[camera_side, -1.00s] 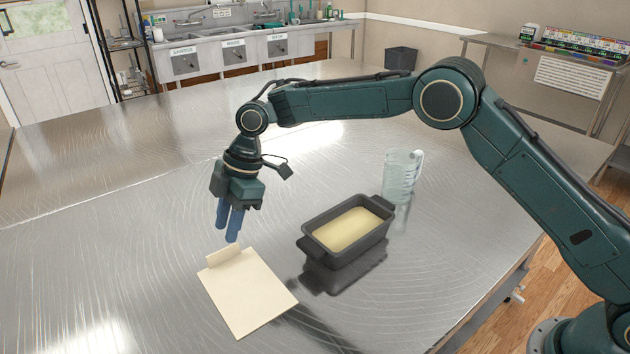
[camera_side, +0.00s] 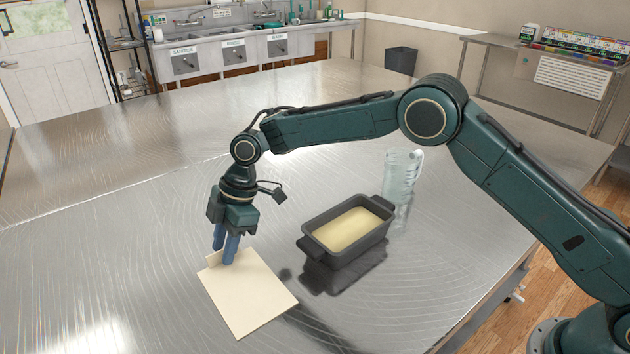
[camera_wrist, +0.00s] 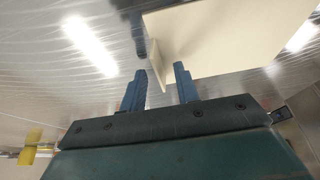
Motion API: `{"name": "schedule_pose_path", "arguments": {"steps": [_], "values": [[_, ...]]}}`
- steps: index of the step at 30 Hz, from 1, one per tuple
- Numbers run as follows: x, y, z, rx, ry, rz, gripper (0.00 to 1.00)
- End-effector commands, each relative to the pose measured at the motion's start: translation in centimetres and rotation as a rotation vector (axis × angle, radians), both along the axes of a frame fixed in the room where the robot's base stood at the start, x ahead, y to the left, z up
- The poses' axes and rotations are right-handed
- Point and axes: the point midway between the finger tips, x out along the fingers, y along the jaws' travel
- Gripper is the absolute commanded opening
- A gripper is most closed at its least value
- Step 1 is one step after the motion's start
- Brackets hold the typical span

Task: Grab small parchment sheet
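The parchment sheet (camera_side: 250,295) is cream-coloured and lies flat on the steel table at front left. A narrow flap (camera_side: 211,259) stands up along its far edge; I cannot tell if it is a fold or a separate piece. My gripper (camera_side: 224,256) points down at this flap, and its blue fingers hide part of it. In the wrist view, my gripper (camera_wrist: 160,68) is open, with a gap between the fingers. The upright flap (camera_wrist: 157,66) shows between the fingertips there, with the flat sheet (camera_wrist: 215,35) beyond. Contact is not clear.
A dark loaf pan (camera_side: 348,232) with pale batter stands right of the sheet. A clear measuring jug (camera_side: 402,175) stands behind the pan. The steel table (camera_side: 110,240) is clear to the left of the sheet.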

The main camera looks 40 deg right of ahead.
Motion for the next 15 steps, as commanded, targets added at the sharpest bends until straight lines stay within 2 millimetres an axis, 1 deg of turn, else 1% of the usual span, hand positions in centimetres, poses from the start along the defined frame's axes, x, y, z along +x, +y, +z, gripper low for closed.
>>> {"name": "schedule_pose_path", "arguments": {"steps": [2,3,7,8,15], "values": [[0.0,0.0,0.03,0.0,0.0,0.0,0.31],[0.0,0.0,0.03,0.0,0.0,0.0,0.29],[0.01,-0.01,0.04,0.0,0.0,0.0,0.04],[0.0,-0.01,0.04,0.0,0.0,0.0,0.0],[0.01,0.0,0.03,0.0,0.0,0.0,0.0]]}}
